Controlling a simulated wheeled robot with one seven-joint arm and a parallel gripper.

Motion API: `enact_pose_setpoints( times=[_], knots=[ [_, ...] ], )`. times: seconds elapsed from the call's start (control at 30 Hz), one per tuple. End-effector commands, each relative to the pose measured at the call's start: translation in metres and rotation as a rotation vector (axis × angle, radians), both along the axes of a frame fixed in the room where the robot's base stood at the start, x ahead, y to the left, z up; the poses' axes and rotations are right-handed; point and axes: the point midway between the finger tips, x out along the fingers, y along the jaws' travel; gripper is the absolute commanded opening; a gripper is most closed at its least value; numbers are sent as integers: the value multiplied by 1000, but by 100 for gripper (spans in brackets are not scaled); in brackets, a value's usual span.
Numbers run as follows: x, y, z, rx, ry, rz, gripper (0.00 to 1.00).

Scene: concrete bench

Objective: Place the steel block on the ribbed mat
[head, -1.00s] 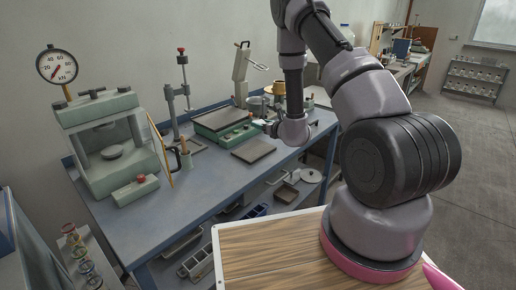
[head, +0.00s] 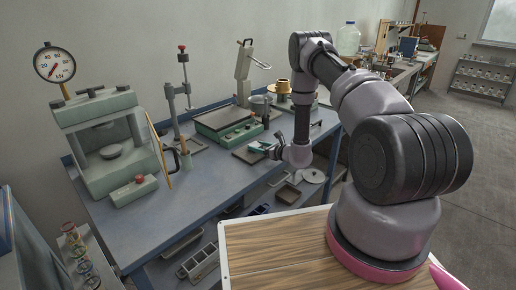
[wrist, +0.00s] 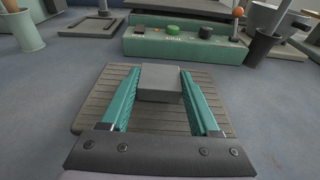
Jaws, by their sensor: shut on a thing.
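The steel block (wrist: 160,90) is a plain grey block in the wrist view. My gripper (wrist: 160,76), with teal fingers, is shut on it, one finger at each side. The block is over the ribbed mat (wrist: 92,106), a dark grey grooved mat, within its outline toward the far half. I cannot tell whether the block touches the mat. In the head view my gripper (head: 268,149) is at the right part of the mat (head: 243,157). The block is too small to make out there.
A green device with buttons (wrist: 187,45) stands just beyond the mat in the wrist view. Cups with tools (wrist: 24,30) stand at the far left and far right. A press (head: 105,140) stands at the bench's left. The blue bench (head: 180,208) is clear in front.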

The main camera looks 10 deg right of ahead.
Motion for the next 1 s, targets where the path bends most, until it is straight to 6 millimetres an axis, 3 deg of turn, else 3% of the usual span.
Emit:
enact_pose_setpoints(
  times=[0.37,0.4,0.47,0.5,0.87,1.0],
  knots=[
    [1,0,-5,1,-2,-1,0],
    [0,0,-7,0,-1,-1,66],
    [0,0,-6,0,-1,-1,89],
    [0,0,-6,1,-1,0,92],
    [0,-1,-2,0,-1,-1,92],
    [-16,-13,0,1,2,-3,92]
  ],
)
